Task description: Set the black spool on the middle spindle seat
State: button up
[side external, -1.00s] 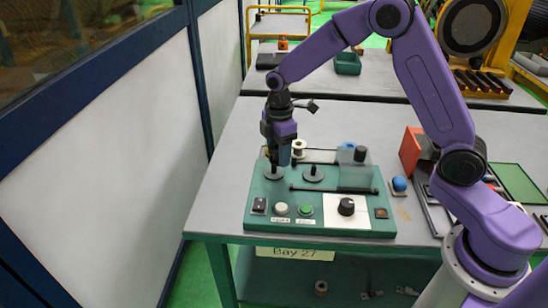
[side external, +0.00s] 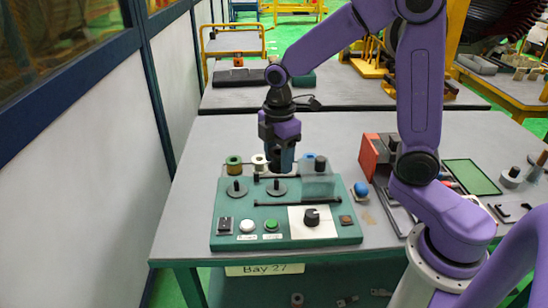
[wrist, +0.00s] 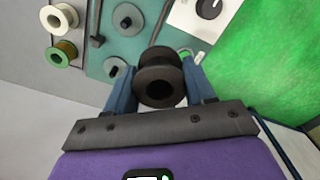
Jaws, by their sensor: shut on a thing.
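My gripper (side external: 280,168) is shut on the black spool (wrist: 160,78), which sits between its two blue fingers in the wrist view. In the side view the fingers largely hide the spool. The gripper hangs above the back part of the green panel, behind the middle spindle seat (side external: 277,188), as seen there. That seat is a grey disc with a short dark peg, and it is bare; it also shows in the wrist view (wrist: 127,18). The left spindle seat (side external: 237,188) is bare too. The spool looks clear of both pegs.
An olive spool (side external: 234,165) and a white spool (side external: 259,162) stand behind the panel. A clear cover (side external: 318,186) stands on its right, with blue and black items by it. Dark rods, buttons and a black knob (side external: 311,217) are on the panel. A red block (side external: 374,155) stands right.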

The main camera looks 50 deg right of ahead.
send_over(276, 180)
notch_tip(276, 180, down, 4)
jog(key=shift+r, duration=0.25)
jog(key=shift+f, duration=1.9)
jog(key=shift+f, duration=2.3)
jog(key=o, duration=1.3)
jog(key=shift+o, duration=0.2)
jog(key=shift+r, duration=0.1)
jog(key=shift+r, duration=3.4)
